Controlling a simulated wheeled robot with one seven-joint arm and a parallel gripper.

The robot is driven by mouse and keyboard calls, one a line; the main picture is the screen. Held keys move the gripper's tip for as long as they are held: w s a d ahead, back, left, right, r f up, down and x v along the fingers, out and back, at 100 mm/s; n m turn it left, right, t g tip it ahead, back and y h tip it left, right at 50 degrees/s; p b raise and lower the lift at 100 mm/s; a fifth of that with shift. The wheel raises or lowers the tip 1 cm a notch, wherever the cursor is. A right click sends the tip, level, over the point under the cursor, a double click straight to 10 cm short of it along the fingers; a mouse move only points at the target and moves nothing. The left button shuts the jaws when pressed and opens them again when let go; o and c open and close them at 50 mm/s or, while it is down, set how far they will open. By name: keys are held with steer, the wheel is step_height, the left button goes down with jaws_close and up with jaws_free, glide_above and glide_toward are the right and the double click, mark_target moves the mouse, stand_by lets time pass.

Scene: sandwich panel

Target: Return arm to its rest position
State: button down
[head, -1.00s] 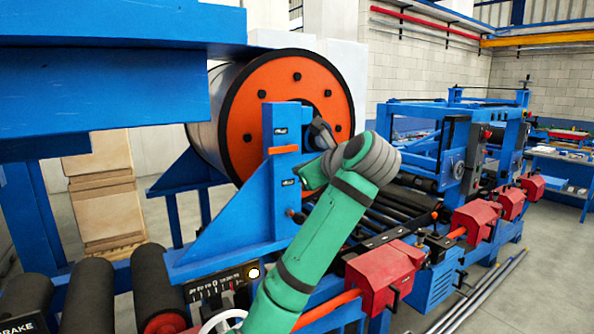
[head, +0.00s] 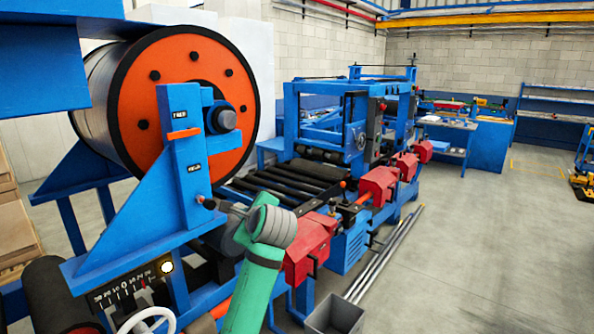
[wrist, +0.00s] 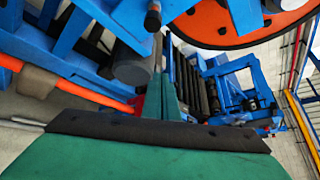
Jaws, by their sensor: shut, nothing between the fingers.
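My arm (head: 255,275) shows in the head view as a green link with black bands, rising from the bottom edge to a grey joint at its top. The arm is bent there, and a short green part and a dark grey part lie behind the joint. They overlap the blue stand and rollers in the picture. In the wrist view a wide green part of my own arm with a black band (wrist: 155,132) fills the bottom.
A large coil with an orange end plate (head: 185,98) hangs on a blue stand (head: 190,165). A roller machine (head: 345,120), red housings (head: 305,250) and a grey bin (head: 335,315) lie to the right.

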steer(key=s+d+f+n+h, duration=0.15)
steer(key=d+f, duration=0.25)
steer(key=f, duration=0.4)
steer(key=s+d+f+n+t+h, duration=0.1)
steer(key=s+d+f, duration=0.15)
steer(key=f, duration=0.45)
steer(key=s+d+f+n+h, duration=0.15)
steer(key=d+f, duration=0.25)
steer(key=f, duration=0.4)
steer(key=s+d+f+n+t+h, duration=0.1)
steer(key=s+d+f+n, duration=0.2)
steer(key=s+f, duration=0.4)
steer(key=s+d+f+n+h, duration=0.1)
steer(key=s+d+f+n, duration=0.25)
steer(key=s+f, duration=0.4)
steer(key=s+d+f+n, duration=0.1)
steer(key=s+f+n, duration=0.2)
steer(key=s, duration=0.8)
steer(key=s+f+n, duration=0.3)
steer(key=s, duration=0.8)
steer(key=s+a+r+n, duration=0.1)
steer(key=s+r, duration=0.3)
steer(key=s, duration=0.5)
steer(key=s+a+r+n+t, duration=0.1)
steer(key=s+r+n, duration=0.3)
steer(key=s, duration=0.6)
steer(key=shift+s+a, duration=0.25)
steer(key=shift+a, duration=0.4)
